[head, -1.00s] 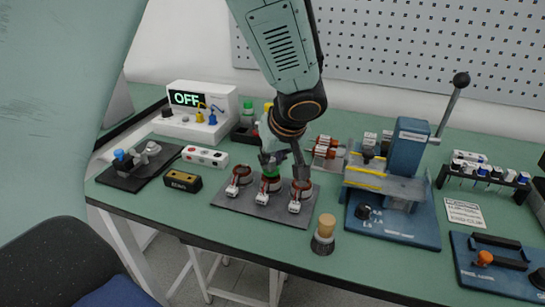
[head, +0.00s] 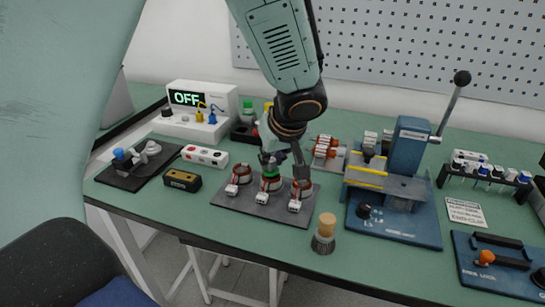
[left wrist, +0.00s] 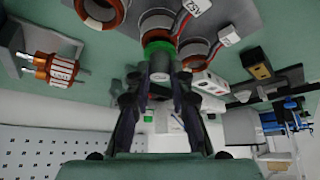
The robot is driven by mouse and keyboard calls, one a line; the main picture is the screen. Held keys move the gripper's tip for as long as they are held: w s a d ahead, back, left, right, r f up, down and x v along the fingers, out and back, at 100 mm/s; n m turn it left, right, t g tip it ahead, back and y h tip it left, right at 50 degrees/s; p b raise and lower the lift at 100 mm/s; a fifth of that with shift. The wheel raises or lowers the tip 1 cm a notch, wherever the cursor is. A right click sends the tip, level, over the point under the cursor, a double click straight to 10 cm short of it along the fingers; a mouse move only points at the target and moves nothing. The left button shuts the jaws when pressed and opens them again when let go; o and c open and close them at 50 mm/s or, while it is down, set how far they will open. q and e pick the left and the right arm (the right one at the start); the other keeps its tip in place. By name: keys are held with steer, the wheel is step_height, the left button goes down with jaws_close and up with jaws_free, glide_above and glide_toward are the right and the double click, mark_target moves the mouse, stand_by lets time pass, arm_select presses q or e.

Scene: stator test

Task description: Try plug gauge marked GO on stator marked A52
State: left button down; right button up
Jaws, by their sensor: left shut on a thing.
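My left gripper (head: 283,168) is shut on a plug gauge with a green band (head: 270,174), above the middle stator (head: 271,184) of a row of three on a dark mat. In the left wrist view the gripper (left wrist: 160,78) holds the green-banded gauge (left wrist: 158,48) between its fingers, close to the middle stator (left wrist: 157,20). A white tag reading A52 (left wrist: 197,6) is beside that stator. The gauge's marking is not readable. I cannot tell how far its lower end is inside the bore. My right gripper is not in view.
A left stator (head: 240,175) and right stator (head: 301,188) flank the middle one closely on the dark mat (head: 228,198). A cork-topped grey item (head: 324,236) stands in front. A blue press (head: 400,200) is to the right, an OFF display unit (head: 195,110) behind left.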

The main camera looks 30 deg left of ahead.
mark_target(272, 161)
arm_select(q)
steer(key=shift+f+b, duration=0.35)
steer(key=shift+b, duration=0.45)
stand_by(1.4)
steer(key=shift+r+p, duration=0.95)
steer(key=shift+r, duration=1.15)
stand_by(1.6)
steer(key=shift+r+p, duration=1.7)
steer(key=shift+r, duration=0.8)
